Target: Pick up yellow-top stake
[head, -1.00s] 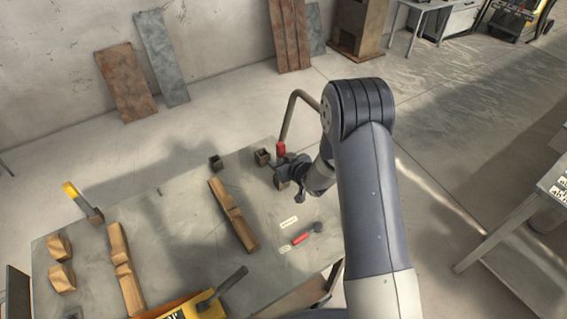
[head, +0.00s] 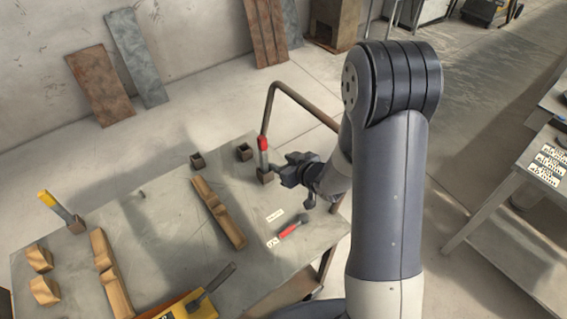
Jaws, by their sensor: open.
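The yellow-top stake (head: 62,212) has a yellow top and a grey shaft. It stands tilted in a small brown socket block at the left of the grey table (head: 165,235). A red-top stake (head: 263,155) stands in a similar socket block at the table's far right. My gripper (head: 278,172) is open and empty just right of the red-top stake, with its fingers pointing left at the shaft. It looks apart from that stake, but the exact gap is hard to tell. My gripper is far from the yellow-top stake, across the table.
Long wooden pieces (head: 218,212) (head: 110,275) and a red-handled tool (head: 290,228) lie on the table. A bent pipe (head: 290,88) rises behind the red-top stake. A yellow tool (head: 195,306) is at the front.

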